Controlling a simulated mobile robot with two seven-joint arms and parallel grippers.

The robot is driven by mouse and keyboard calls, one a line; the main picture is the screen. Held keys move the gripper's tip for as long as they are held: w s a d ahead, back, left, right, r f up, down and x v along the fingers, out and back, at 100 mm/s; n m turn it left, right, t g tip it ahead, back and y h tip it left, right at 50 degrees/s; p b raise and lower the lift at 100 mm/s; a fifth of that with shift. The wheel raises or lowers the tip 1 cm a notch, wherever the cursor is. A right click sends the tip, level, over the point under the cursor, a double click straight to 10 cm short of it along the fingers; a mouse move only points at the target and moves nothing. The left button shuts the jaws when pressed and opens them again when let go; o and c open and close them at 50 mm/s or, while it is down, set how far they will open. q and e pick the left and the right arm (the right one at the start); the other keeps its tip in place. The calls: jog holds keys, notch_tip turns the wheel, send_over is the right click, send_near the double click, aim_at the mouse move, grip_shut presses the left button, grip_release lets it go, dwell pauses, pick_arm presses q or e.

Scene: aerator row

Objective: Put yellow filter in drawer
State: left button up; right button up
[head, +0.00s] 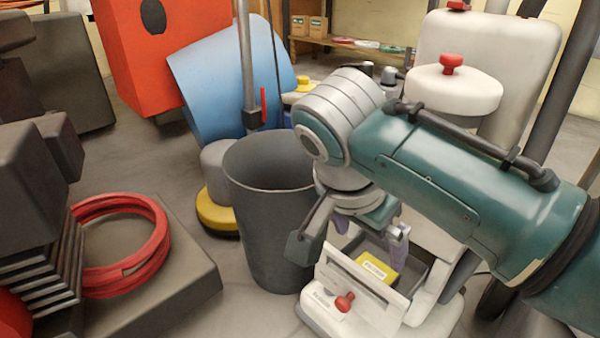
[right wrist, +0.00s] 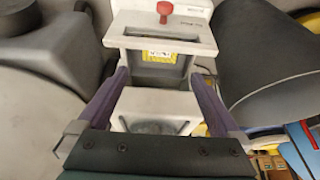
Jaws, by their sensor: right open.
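The yellow filter (head: 375,268) lies inside the open drawer (head: 362,286) of the white machine, with its pale label showing. The drawer has a white front and a red knob (head: 345,302). In the right wrist view the yellow filter (right wrist: 154,57) shows partly, inside the drawer behind its front panel (right wrist: 160,32). My right gripper (head: 352,236) is over the drawer, fingers spread and pointing down. In the right wrist view the right gripper (right wrist: 160,76) is open with nothing between its fingers, apart from the filter. My left gripper is out of view.
A dark grey bin (head: 265,215) stands just left of the drawer. A red hose coil (head: 125,245) lies on a dark platform at left. A white tank with a red knob (head: 452,64) rises behind my right arm. Some floor is clear between bin and platform.

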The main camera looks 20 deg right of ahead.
jog(key=shift+s+a+r, duration=0.1)
jog(key=shift+a+r, duration=0.15)
jog(key=shift+r, duration=0.3)
jog(key=s+a+r+n+t+y, duration=0.1)
jog(key=s+n+y, duration=0.1)
jog(key=s+n, duration=0.5)
jog(key=s+a+r+n+y, duration=0.1)
jog(key=s+r+n+y, duration=0.1)
jog(key=s+n, duration=0.6)
jog(key=s, duration=0.4)
jog(key=shift+t, duration=0.4)
jog(key=shift+s, duration=0.1)
